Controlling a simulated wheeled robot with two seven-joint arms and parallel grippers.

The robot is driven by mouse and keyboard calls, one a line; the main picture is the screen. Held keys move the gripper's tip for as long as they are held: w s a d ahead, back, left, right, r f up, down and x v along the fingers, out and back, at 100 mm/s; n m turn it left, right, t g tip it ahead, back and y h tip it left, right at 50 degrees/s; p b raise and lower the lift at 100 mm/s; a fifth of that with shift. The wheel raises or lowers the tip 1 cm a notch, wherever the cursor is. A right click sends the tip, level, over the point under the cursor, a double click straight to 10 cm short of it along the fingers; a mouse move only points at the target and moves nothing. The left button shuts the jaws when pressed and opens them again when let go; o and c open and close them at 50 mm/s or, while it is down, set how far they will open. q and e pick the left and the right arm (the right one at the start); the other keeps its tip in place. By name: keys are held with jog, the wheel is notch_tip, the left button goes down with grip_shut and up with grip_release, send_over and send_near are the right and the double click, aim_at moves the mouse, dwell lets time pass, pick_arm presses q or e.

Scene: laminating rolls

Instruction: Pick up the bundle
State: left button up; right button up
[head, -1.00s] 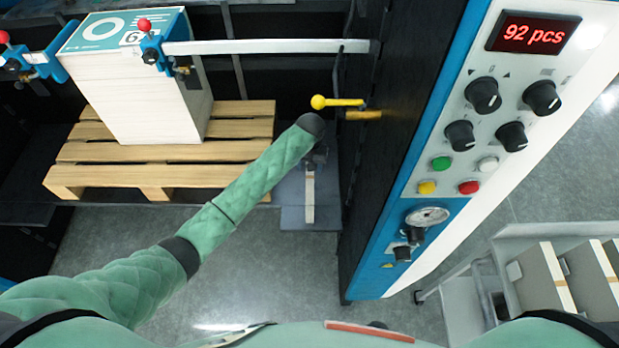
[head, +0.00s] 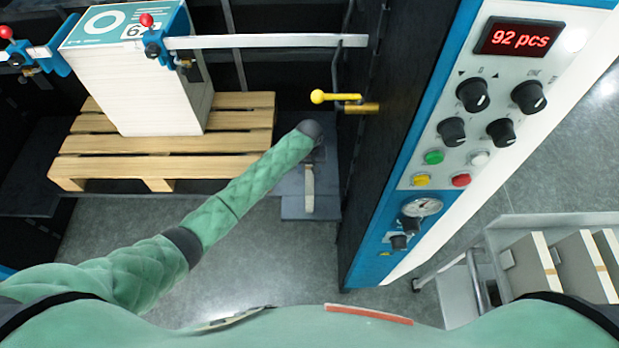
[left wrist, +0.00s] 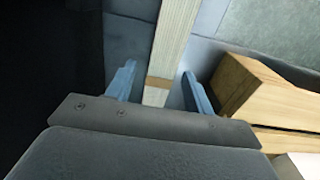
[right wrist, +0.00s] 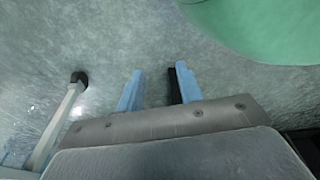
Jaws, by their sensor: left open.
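A narrow pale bundle (head: 309,190) lies on a dark grey plate beside the pallet, its far part hidden by my left arm. In the left wrist view the bundle (left wrist: 171,40) is a long cream strip with a brown band around it. My left gripper (left wrist: 158,80) is open, with its blue fingers on either side of the bundle near the band. Gaps show between the bundle and both fingers. In the head view my left gripper (head: 314,153) is mostly hidden under the wrist. My right gripper (right wrist: 157,70) is open and empty above the floor.
A wooden pallet (head: 150,163) with a tall white stack (head: 160,95) stands left of the plate (head: 326,203). A dark panel with a yellow lever (head: 335,97) rises close on the right. A trolley with banded bundles (head: 585,266) stands far right.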

pick_arm(q)
jog(key=shift+s+f+p, duration=0.1)
jog(key=shift+f+p, duration=0.25)
jog(key=shift+f, duration=0.95)
grip_shut()
pick_arm(e)
jog(key=s, duration=0.2)
jog(key=shift+s+d+f, duration=0.3)
jog(key=shift+s, duration=0.05)
pick_arm(q)
jog(key=shift+r, duration=0.1)
